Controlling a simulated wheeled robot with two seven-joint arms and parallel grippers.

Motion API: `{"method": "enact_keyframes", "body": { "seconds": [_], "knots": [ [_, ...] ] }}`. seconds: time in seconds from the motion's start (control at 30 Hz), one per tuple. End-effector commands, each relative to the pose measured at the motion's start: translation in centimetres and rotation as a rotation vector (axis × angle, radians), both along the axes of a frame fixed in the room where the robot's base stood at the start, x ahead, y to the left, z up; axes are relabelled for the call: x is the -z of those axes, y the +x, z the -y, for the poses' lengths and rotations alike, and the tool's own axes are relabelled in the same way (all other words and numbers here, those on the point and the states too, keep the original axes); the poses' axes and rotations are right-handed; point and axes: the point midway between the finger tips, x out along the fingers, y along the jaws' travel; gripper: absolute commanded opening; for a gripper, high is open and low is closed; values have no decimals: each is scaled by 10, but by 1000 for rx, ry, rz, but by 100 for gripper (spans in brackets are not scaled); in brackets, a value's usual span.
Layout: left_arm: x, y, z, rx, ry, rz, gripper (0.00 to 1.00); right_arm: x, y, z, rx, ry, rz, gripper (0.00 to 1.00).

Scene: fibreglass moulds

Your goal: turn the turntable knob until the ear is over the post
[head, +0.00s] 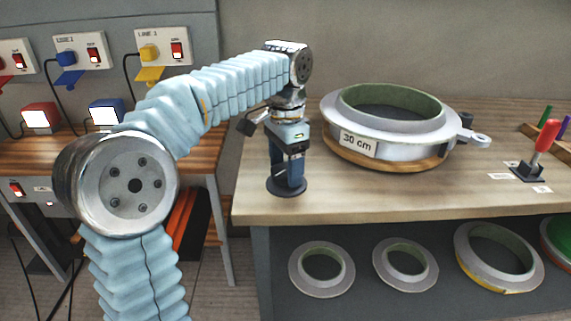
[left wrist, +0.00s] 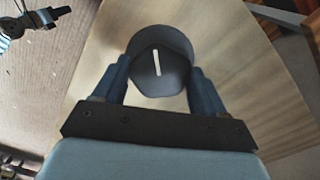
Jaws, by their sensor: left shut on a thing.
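The turntable knob (left wrist: 160,72) is dark with a white pointer line, which leans only slightly from upright in the left wrist view. My left gripper (head: 288,186) points straight down at the table's left front corner, its two blue fingers shut on either side of the knob. In the head view, only the knob's dark round base shows around the fingertips. The round mould (head: 400,146), labelled 30 cm, sits on the turntable. Its grey ear (head: 481,139) with a hole sticks out to the right. I cannot make out the post clearly. My right gripper (left wrist: 45,18) seems to show at the left wrist view's top left.
A red-handled lever (head: 544,145) on a dark base stands right of the mould. A wooden bench (head: 45,150) with switch boxes and coloured plugs stands at the left. The tabletop in front of the mould is clear.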

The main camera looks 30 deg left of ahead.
Motion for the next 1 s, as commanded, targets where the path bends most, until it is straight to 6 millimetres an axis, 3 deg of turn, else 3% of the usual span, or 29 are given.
{"method": "enact_keyframes", "body": {
  "seconds": [0.6, 1.0],
  "knots": [
    [-1, 0, 0, -551, 0, 3, 41, 0, 0, 0, 0, 0, 0, 43],
    [-1, 0, 1, -738, -1, 4, 41, 0, 0, 0, 0, 0, 0, 43]
  ]
}}
